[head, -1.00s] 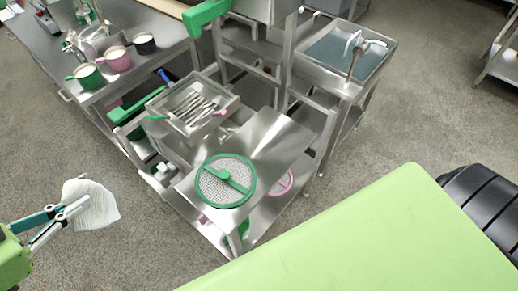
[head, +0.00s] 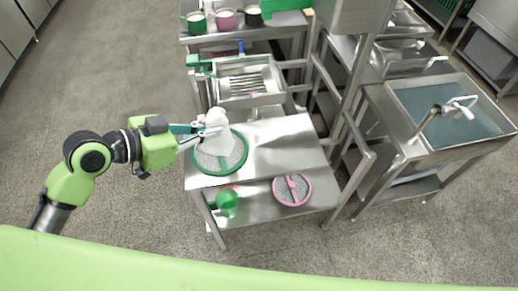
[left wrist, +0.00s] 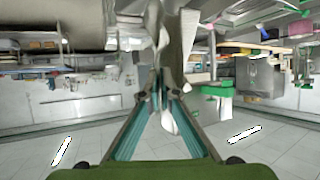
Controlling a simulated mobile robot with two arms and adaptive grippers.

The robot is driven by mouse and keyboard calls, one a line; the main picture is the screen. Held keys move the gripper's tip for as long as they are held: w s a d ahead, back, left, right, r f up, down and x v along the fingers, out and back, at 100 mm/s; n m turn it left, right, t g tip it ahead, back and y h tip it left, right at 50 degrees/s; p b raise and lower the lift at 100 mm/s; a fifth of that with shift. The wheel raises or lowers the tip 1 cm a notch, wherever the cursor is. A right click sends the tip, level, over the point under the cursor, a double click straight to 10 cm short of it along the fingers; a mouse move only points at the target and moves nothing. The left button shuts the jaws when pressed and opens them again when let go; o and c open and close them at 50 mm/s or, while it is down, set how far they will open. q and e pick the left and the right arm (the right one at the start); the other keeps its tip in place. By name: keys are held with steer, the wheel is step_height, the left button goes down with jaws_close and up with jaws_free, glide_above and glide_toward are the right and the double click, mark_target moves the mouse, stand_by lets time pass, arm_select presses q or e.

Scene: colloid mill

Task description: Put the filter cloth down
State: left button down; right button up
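The white filter cloth (head: 214,127) hangs crumpled from my left gripper (head: 203,131), over the green-rimmed round sieve (head: 236,160) on the steel table (head: 285,137). Whether its lower edge touches the sieve mesh, I cannot tell. In the left wrist view the fingers of the gripper (left wrist: 160,92) close together on the cloth (left wrist: 186,42), and white folds show above and below the tips. The cloth and fingers hide the far part of the sieve. My right gripper is in neither view.
A pink-rimmed sieve (head: 292,189) and a green item (head: 228,201) are on the table's lower shelf. Behind stands a steel tray (head: 249,82) with utensils. A sink (head: 446,107) stands at the right. The right part of the tabletop is bare.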

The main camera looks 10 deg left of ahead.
arm_select(q)
steer(key=w+d+f+y, duration=0.1)
steer(key=w+d+f, duration=0.1)
steer(key=n+t+p, duration=0.1)
steer(key=n+p, duration=0.1)
glide_above(279, 147)
step_height(279, 147, down, 12)
steer(key=shift+s+f+y, duration=0.1)
steer(key=shift+f+y, duration=0.3)
steer(key=shift+f, duration=1.05)
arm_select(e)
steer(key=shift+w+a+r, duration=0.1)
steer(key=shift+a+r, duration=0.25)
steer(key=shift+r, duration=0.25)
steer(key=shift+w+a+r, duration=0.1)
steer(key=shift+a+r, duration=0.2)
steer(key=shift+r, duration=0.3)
arm_select(q)
steer(key=c, duration=1.6)
jaws_free()
steer(key=shift+c, duration=0.2)
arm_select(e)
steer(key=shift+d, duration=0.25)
